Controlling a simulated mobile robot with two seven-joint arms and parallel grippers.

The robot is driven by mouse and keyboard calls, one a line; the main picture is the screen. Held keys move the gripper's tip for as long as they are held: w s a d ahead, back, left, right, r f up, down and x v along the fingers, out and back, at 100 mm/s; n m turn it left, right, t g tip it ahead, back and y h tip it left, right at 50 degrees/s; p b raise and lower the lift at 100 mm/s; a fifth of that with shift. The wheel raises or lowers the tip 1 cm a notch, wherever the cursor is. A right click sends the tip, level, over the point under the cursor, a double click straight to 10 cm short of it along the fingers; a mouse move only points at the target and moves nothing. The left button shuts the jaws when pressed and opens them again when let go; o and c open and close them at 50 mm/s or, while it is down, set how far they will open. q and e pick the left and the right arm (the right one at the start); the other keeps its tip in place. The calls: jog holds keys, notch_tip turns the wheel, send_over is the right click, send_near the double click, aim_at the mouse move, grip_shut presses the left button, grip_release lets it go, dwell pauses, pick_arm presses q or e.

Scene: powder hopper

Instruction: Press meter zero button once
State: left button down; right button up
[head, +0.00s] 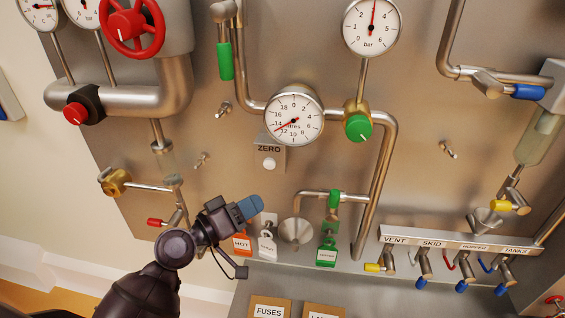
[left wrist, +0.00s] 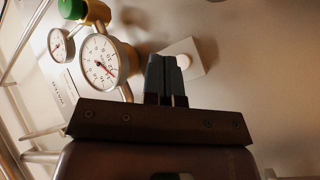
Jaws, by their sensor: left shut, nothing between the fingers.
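The litres meter (head: 294,119) is a round white dial on the steel panel, its red needle pointing lower left. It also shows in the left wrist view (left wrist: 99,61). Below it is a plate labelled ZERO (head: 269,149) with a round white button (head: 269,164). In the left wrist view a pale plate with a button (left wrist: 183,62) shows just behind and right of the fingertips, partly hidden. My left gripper (head: 251,206) is shut and empty, below and slightly left of the button in the head view, apparently apart from it. It also shows in the left wrist view (left wrist: 166,66).
A funnel (head: 297,232) and hanging tags, including a green one (head: 327,251), are right of my left gripper. A green knob (head: 358,127) and a bent pipe (head: 385,170) lie right of the meter. A red-handled valve (head: 158,222) is at left.

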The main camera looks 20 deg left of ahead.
aim_at(269, 164)
pick_arm(q)
jog(key=shift+s+d+r+h, duration=0.1)
jog(key=shift+d+r+h, duration=0.1)
jog(key=shift+d+h, duration=0.25)
jog(key=w+a, duration=0.2)
jog(key=w, duration=0.6)
jog(key=shift+w+b, duration=0.25)
jog(key=shift+b, duration=0.15)
dwell(0.4)
